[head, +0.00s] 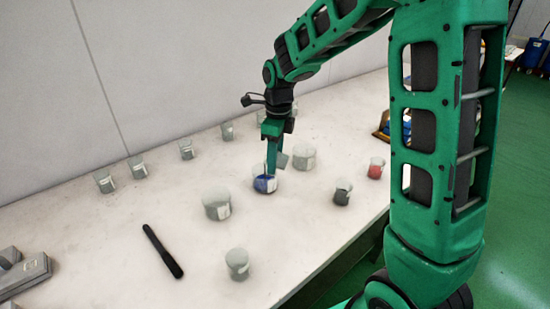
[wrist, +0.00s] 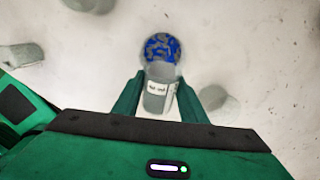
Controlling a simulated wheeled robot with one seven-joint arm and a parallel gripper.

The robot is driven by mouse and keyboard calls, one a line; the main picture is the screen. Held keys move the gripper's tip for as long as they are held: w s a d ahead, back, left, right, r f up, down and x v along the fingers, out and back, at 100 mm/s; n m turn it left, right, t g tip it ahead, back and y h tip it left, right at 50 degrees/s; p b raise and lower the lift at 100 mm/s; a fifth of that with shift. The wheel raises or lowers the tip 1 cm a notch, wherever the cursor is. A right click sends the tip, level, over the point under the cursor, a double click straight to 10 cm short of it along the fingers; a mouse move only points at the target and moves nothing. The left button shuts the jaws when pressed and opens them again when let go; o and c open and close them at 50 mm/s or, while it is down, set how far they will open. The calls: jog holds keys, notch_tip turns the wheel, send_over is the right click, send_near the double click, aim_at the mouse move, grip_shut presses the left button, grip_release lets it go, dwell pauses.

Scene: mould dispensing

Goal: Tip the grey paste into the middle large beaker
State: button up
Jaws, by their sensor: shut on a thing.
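My gripper (head: 272,165) is shut on a small grey beaker (head: 283,161) and holds it over the table. The wrist view shows this beaker (wrist: 156,97) between the two fingers, with a pale label; it looks tipped, its mouth toward the middle large beaker. The middle large beaker (head: 265,184) stands upright below the gripper and holds blue stuff. In the wrist view this beaker (wrist: 161,48) shows grey-brown patches among the blue. I cannot tell how much paste is left in the held beaker.
Large beakers (head: 217,206) and (head: 304,158) stand left and right of the middle one. Small beakers with dark (head: 343,193), red (head: 376,169) and pale contents (head: 237,264) stand nearer. Several small beakers (head: 186,149) line the back. A black spatula (head: 162,251) lies left.

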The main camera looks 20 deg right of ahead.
jog(key=shift+w+a+r+g+h, duration=0.15)
jog(key=shift+g+h, duration=0.35)
jog(key=shift+h, duration=0.15)
jog(key=shift+w+a+r+g+h, duration=0.1)
jog(key=shift+a+r+g+h, duration=0.1)
jog(key=shift+g+h, duration=0.35)
jog(key=shift+w+a+r+g+h, duration=0.15)
jog(key=shift+g+h, duration=0.3)
jog(key=shift+h, duration=0.25)
dwell(3.9)
jog(key=shift+r, duration=2)
jog(key=shift+d+r+y, duration=0.1)
jog(key=shift+d+y, duration=0.05)
jog(key=shift+y, duration=0.25)
